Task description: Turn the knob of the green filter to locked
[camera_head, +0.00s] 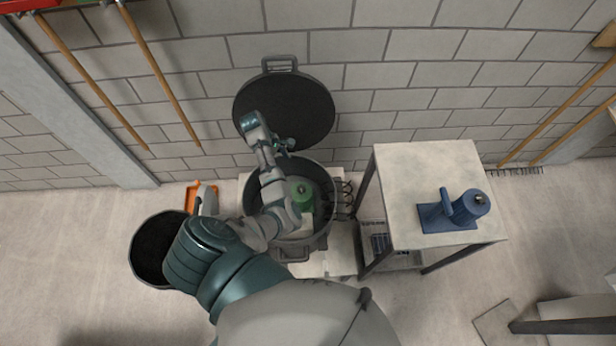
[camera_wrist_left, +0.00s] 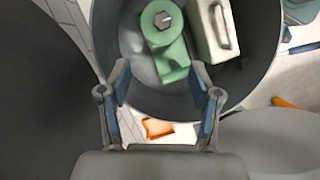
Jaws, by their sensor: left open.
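The green filter (camera_head: 302,194) stands inside a round dark grey drum (camera_head: 328,222). In the left wrist view the green filter (camera_wrist_left: 172,60) shows a round top with a grey hexagonal knob (camera_wrist_left: 163,19) and a green block beside it. I cannot tell the knob's setting from its look. My left gripper (camera_head: 286,145) is over the back rim of the drum, near the open lid (camera_head: 300,105). In the left wrist view my left gripper (camera_wrist_left: 161,78) is open, with nothing between its fingers and the filter beyond them. My right gripper is not in view.
A beige canister (camera_wrist_left: 210,32) is beside the filter in the drum. A white table (camera_head: 420,165) on the right bears a blue device (camera_head: 452,210). A black bucket (camera_head: 140,250) and an orange item (camera_head: 192,196) are to the left. Open floor lies around.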

